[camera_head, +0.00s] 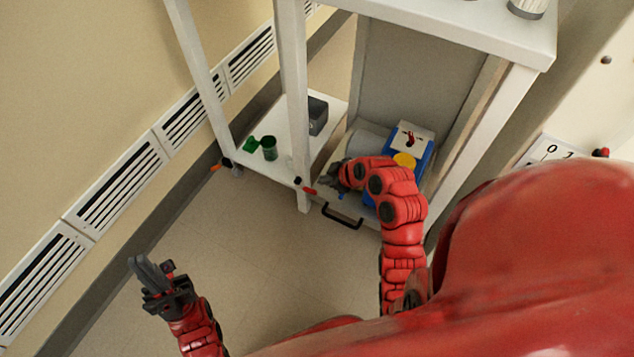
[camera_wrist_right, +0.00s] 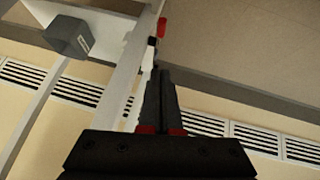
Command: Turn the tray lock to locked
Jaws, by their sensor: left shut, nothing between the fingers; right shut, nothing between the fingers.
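A small red lever (camera_head: 310,190) with a dark hub sits at the front post of the white frame, just left of the pull-out tray; it looks like the tray lock. It also shows in the right wrist view (camera_wrist_right: 162,27), just beyond the fingertips. The tray (camera_head: 370,219) has a black handle (camera_head: 342,216) at its front. My right gripper (camera_head: 328,182) is shut and empty, close to the lever's right side; I cannot tell whether they touch. My left gripper (camera_head: 138,264) is shut and empty over open floor. Lock markings are too small to read.
A blue and white box (camera_head: 414,136) with a yellow disc stands behind my right forearm. A green cup (camera_head: 269,148) and a grey bin (camera_head: 317,115) stand on the low shelf (camera_head: 283,172). A panel (camera_head: 545,150) marked 0 and 1 is at right. Floor at lower left is clear.

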